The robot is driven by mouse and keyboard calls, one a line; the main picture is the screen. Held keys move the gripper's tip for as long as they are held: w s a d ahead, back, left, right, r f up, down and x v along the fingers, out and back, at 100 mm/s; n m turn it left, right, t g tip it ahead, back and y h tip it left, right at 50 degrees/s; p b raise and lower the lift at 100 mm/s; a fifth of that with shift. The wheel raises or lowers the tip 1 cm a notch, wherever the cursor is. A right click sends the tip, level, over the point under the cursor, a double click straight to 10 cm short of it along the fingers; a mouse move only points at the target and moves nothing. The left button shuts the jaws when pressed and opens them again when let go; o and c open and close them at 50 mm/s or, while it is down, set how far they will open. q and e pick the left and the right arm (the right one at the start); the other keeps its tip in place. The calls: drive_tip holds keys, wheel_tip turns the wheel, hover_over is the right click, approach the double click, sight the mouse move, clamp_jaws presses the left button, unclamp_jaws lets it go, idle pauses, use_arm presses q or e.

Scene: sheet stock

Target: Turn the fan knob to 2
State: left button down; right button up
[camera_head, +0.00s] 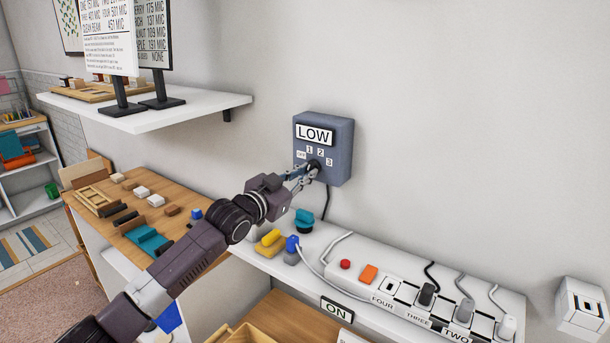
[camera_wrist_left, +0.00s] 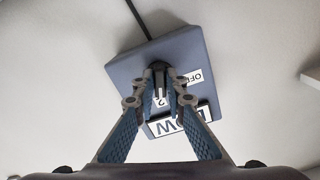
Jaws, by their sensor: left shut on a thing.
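My left gripper (camera_head: 308,172) reaches in from the lower left and is shut on the knob. In the left wrist view the box (camera_wrist_left: 185,52) appears upside down, and the fingers (camera_wrist_left: 160,78) close around the dark knob (camera_wrist_left: 158,66), partly hiding it. My right gripper is not in view.
A white shelf (camera_head: 222,101) with sign stands is on the wall at left. A wooden table (camera_head: 180,205) holds small blocks. The wall right of the box is clear.

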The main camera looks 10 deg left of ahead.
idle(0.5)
use_arm(q)
drive_tip(key=c, duration=2)
unclamp_jaws()
drive_tip(key=shift+o, duration=0.2)
drive_tip(key=v, duration=1.2)
drive_tip(key=shift+f, duration=0.1)
